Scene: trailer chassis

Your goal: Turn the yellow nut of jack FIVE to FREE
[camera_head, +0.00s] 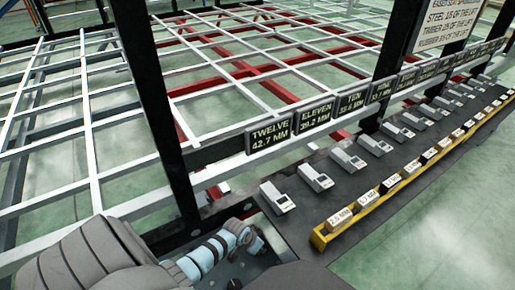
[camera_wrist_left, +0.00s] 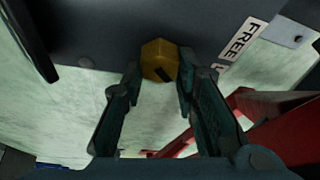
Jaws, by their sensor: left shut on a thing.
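The yellow hex nut (camera_wrist_left: 158,56) is at the upper middle of the left wrist view, with a dark mark on its face. My left gripper (camera_wrist_left: 159,82) is shut on it, one finger on each side. A white plate reading FREE (camera_wrist_left: 241,38) is on the dark beam to the right of the nut; a second label below it is mostly hidden by the right finger. No number of this jack is readable. In the head view my left arm (camera_head: 205,258) comes in from the lower left, and its fingers are not clear. My right gripper is not in view.
A red beam (camera_wrist_left: 280,125) lies close to the right of my left gripper. In the head view a black post (camera_head: 150,90) stands close to my left arm. A shelf (camera_head: 330,200) holds several grey devices and labelled blocks along a yellow rail (camera_head: 375,207).

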